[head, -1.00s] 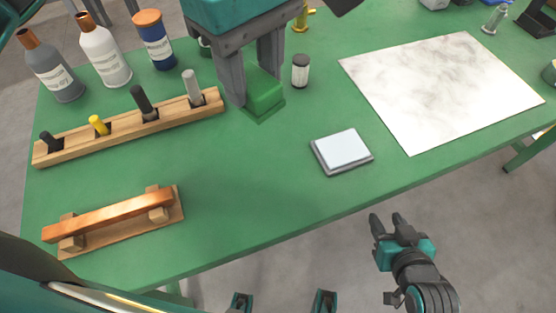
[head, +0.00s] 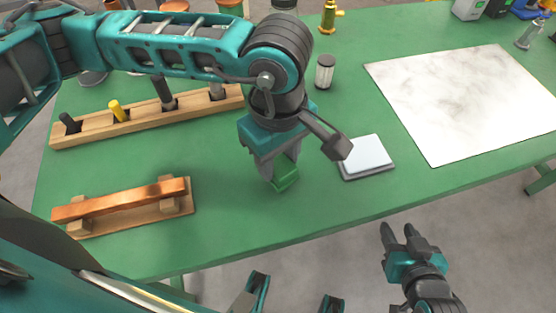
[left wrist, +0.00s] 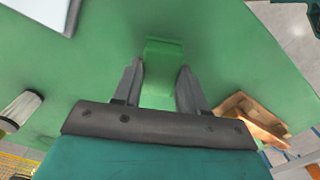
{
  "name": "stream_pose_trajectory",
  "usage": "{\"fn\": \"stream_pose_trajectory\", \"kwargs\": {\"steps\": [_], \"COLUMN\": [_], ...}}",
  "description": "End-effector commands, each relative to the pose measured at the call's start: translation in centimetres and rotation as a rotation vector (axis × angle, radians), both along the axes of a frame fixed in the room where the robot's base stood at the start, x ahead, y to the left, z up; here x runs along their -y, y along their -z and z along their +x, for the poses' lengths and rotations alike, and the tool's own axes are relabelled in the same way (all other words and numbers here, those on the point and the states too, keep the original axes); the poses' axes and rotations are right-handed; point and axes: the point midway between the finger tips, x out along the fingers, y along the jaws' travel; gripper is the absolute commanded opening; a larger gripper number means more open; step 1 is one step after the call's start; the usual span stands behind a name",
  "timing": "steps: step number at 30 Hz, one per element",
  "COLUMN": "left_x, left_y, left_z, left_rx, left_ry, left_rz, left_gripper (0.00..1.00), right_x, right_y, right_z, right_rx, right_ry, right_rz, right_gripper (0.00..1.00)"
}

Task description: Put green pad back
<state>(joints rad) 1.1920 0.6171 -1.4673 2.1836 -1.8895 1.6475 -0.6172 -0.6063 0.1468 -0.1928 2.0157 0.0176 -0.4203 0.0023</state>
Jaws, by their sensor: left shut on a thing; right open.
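The green pad (head: 286,179) is a small green block in my left gripper (head: 279,172), over the green table left of the white pad. In the left wrist view the pad (left wrist: 162,75) sits between the two fingers of the left gripper (left wrist: 160,85). Its colour nearly matches the table, so I cannot tell whether it touches the surface. The white pad (head: 366,155) lies on a grey base right of the left gripper; its corner shows in the left wrist view (left wrist: 45,10). My right gripper (head: 397,238) is open and empty, beyond the table's front edge.
A wooden rack (head: 140,119) holding several handled tools stands behind left. A copper bar (head: 120,200) rests on a wooden stand at front left. A marbled sheet (head: 470,100) covers the right side. The front middle table is clear.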

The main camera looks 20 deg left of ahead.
Motion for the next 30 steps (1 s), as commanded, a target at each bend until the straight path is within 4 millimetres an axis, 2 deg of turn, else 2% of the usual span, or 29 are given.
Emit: {"fn": "stream_pose_trajectory", "kwargs": {"steps": [1,4,12,16,17,24,30], "left_x": [0.0,0.0,0.0,0.0,0.0,0.0,0.0], "left_y": [0.9,1.7,1.9,2.4,2.3,2.2,2.1], "left_z": [0.0,0.0,0.0,0.0,0.0,0.0,0.0], "left_rx": [-0.004,-0.002,0.000,0.000,0.001,0.000,0.000], "left_ry": [-0.002,0.000,0.001,0.000,0.000,0.000,0.000], "left_rz": [0.000,0.001,0.000,0.000,-0.001,0.000,0.000], "left_gripper": [0.13,0.13,0.13,0.13,0.42,0.65,0.67], "right_x": [-0.1,-0.1,-0.2,-0.2,-0.3,-0.4,-0.4], "right_y": [0.1,0.0,-0.2,0.5,0.4,0.0,0.0], "right_z": [0.0,0.1,0.2,0.2,0.2,0.3,0.3], "right_rx": [0.001,0.003,0.007,0.005,0.004,0.005,0.006], "right_ry": [-0.001,-0.002,-0.004,-0.005,-0.007,-0.009,-0.009], "right_rz": [0.001,0.002,0.003,0.004,0.005,0.005,0.006], "right_gripper": [0.43,0.43,0.43,0.43,0.43,0.43,0.43]}}
